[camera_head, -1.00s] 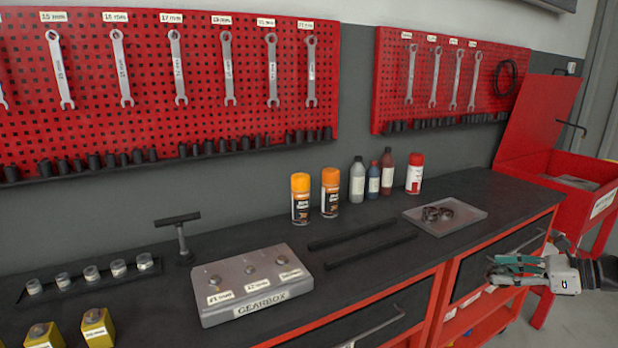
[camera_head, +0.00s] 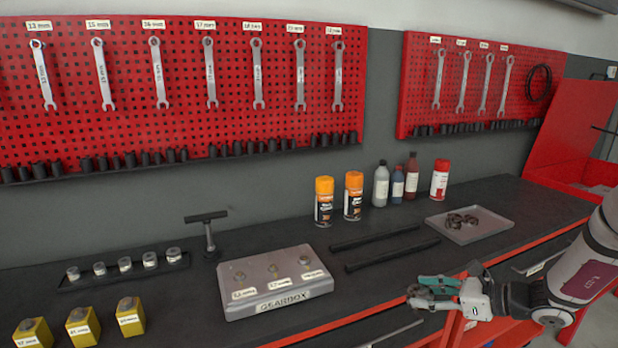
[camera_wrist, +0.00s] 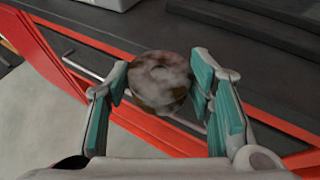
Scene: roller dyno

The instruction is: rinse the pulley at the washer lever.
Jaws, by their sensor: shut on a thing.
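My gripper (camera_head: 434,292) is at the right in the head view, in front of the bench's front edge. In the wrist view my gripper (camera_wrist: 158,98) has its teal-padded fingers on both sides of a round, brownish-grey pulley (camera_wrist: 160,82) and is shut on it. The pulley has a whitish, smeared face with a shallow centre. In the head view the pulley is too hidden by the fingers to make out. No washer lever can be made out in these views.
The black bench top carries a grey gearbox block (camera_head: 276,282), two dark bars (camera_head: 392,254), a tray of dark rings (camera_head: 470,226), spray cans (camera_head: 324,202) and bottles (camera_head: 381,186). Yellow blocks (camera_head: 83,326) stand at the left. Red pegboards (camera_head: 180,90) hold wrenches. Open drawers (camera_head: 390,332) lie below the edge.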

